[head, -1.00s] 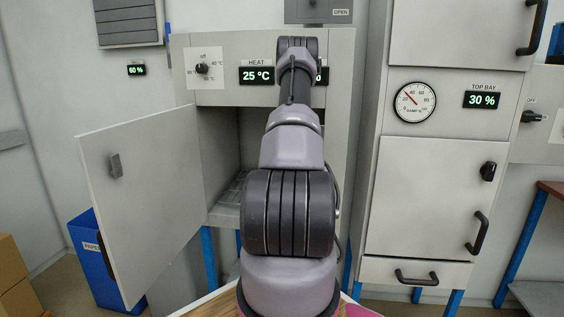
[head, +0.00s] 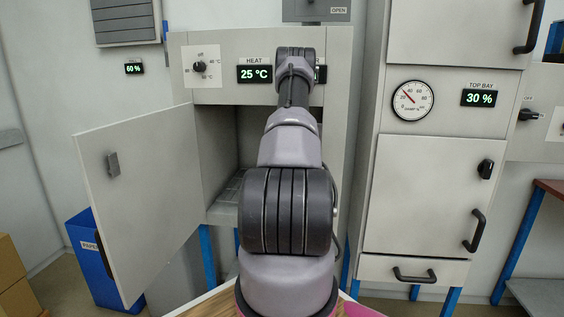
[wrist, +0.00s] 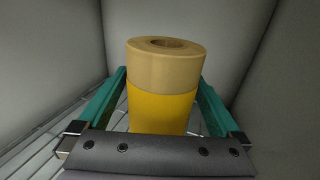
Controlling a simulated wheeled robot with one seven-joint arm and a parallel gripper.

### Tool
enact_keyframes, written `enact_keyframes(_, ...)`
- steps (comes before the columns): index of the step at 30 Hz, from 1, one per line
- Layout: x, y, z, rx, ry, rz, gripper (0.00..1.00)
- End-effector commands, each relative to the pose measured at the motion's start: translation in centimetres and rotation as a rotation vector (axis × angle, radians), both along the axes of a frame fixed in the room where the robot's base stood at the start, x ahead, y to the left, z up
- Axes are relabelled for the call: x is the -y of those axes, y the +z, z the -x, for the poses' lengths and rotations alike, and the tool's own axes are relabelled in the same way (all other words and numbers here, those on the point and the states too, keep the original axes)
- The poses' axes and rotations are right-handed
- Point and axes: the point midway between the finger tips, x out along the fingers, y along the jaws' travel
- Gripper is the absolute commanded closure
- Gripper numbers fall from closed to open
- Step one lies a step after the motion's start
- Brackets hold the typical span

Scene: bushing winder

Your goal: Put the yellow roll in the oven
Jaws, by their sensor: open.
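The yellow roll (wrist: 160,108) shows in the wrist view, upright, with a tan upper part and a hole in its top. It stands inside the grey-walled oven chamber, over a wire rack; its foot is hidden by my gripper's dark front bar. My gripper (wrist: 163,80) is open, with one teal finger on each side of the roll. I cannot tell whether either finger touches it. In the head view the oven (head: 221,150) has its door (head: 140,190) swung wide open to the left. My arm reaches up in front of it and hides the gripper and roll.
The wire rack (wrist: 40,150) spans the chamber floor, with walls close on both sides. The oven's panel reads 25 °C. A closed cabinet (head: 425,190) with a gauge and handles stands to the right. A blue paper bin (head: 88,250) stands behind the door.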

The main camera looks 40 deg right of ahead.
Motion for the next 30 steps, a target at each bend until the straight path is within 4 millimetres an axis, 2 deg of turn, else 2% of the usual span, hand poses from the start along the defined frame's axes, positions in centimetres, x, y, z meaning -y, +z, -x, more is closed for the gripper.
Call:
enact_keyframes(5, -1.4, -0.1, 2.2, -0.003, 0.000, -0.002, 0.00)
enact_keyframes(12, -4.1, -0.1, 6.7, -0.004, 0.000, -0.003, 0.00)
enact_keyframes(18, -5.7, -0.1, 9.3, -0.002, 0.001, 0.000, 0.00)
enact_keyframes(23, -6.2, 0.0, 10.1, 0.000, 0.000, 0.000, 0.00)
enact_keyframes(30, -6.3, 0.0, 10.2, 0.000, 0.000, 0.000, 0.00)
